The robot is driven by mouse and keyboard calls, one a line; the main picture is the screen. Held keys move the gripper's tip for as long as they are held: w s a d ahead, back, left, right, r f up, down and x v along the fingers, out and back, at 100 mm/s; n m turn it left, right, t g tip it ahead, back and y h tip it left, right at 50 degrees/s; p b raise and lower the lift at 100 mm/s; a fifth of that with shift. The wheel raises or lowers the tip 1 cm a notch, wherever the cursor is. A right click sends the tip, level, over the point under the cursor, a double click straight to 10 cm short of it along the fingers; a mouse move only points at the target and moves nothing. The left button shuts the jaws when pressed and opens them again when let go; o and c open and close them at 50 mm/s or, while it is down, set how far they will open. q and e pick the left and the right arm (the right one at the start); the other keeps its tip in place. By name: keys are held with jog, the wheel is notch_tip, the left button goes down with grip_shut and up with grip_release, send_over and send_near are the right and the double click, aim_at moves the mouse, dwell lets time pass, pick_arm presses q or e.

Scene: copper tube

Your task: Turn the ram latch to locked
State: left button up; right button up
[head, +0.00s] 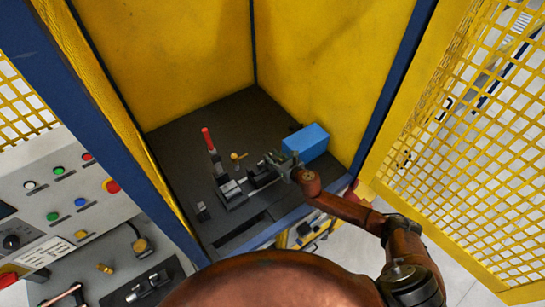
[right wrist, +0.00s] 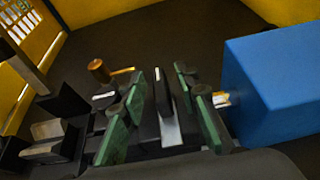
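My right gripper (head: 273,170) reaches in from the right over the dark bench, beside the blue box. In the right wrist view, its green finger pads (right wrist: 165,108) are apart, one pair on each side of a thin black upright plate with a pale metal face (right wrist: 167,112). I cannot tell whether they touch it. A brass knob with a small yellow bar (head: 236,156) stands left of the gripper; it also shows in the right wrist view (right wrist: 99,70), its bar pointing right. No label shows which part is the ram latch. My left gripper is not in view.
The blue box (head: 308,140) stands close right of the gripper. A red-handled lever (head: 208,139) rises left of the knob on a clamp fixture (head: 231,190). Yellow walls enclose the back; a mesh door (head: 455,150) stands at right. The back bench is clear.

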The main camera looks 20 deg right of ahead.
jog(key=shift+c, duration=0.3)
grip_shut()
dwell(0.3)
jog(key=shift+a+r+m+h+p, duration=0.1)
jog(key=shift+a+m+h+p, duration=0.05)
jog(key=shift+m+h+p, duration=0.9)
jog(key=m+h+p, duration=0.2)
jog(key=shift+t+h, duration=0.3)
jog(key=shift+h, duration=0.05)
jog(key=m+h+p, duration=0.1)
jog(key=m+h, duration=0.1)
jog(key=shift+m+h, duration=0.25)
jog(key=shift+h, duration=0.05)
jog(key=shift+m+g+h, duration=0.6)
jog(key=shift+m+h, duration=0.5)
jog(key=shift+h, duration=0.5)
